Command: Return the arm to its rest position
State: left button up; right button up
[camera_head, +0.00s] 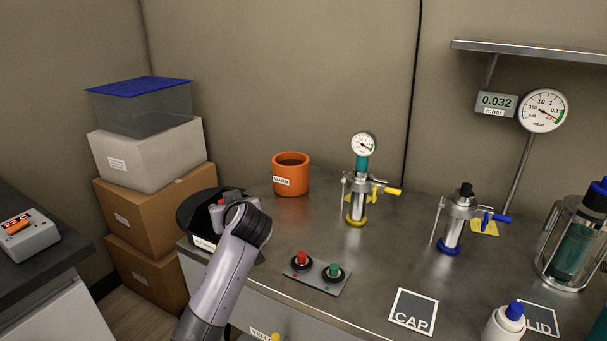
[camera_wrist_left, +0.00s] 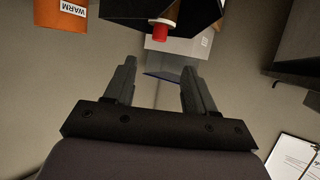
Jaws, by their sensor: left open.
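My left arm (camera_head: 222,277) comes up from the bottom of the head view, with its wrist (camera_head: 248,224) at the left front corner of the bench, in front of the black container. The gripper's fingers are mostly hidden there. In the left wrist view my left gripper (camera_wrist_left: 159,68) is open, with nothing between its two fingers. The black container (camera_wrist_left: 203,14) is beyond the fingertips, with a red-tipped item (camera_wrist_left: 160,27) by it. I see no contact. My right gripper is in neither view.
An orange cup (camera_head: 291,175) stands behind the wrist, and the button box (camera_head: 317,275) lies to its right. Two valve fittings (camera_head: 356,205) (camera_head: 452,233) stand farther right. Stacked boxes (camera_head: 150,158) are at the left. The bench front between cup and button box is clear.

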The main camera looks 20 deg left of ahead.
pick_arm(q)
jog(key=s+d+f+m+g+h, duration=0.1)
jog(key=s+d+f+m+h, duration=0.25)
jog(key=s+f, duration=0.4)
jog(key=s+d+f+m+g+h, duration=0.1)
jog(key=s+d+f+m+h, duration=0.2)
jog(key=s+f, duration=0.5)
jog(key=s+d+m+g+h, duration=0.25)
jog(key=s+d, duration=0.25)
jog(key=s, duration=0.4)
jog(key=s+d+m+g+h, duration=0.1)
jog(key=s+d+m, duration=0.25)
jog(key=s, duration=0.55)
jog(key=w+d+f+t+h+p, duration=0.2)
jog(key=w+d+t+p, duration=0.2)
jog(key=t+p, duration=0.3)
jog(key=shift+w+f, duration=0.35)
jog(key=shift+w, duration=0.4)
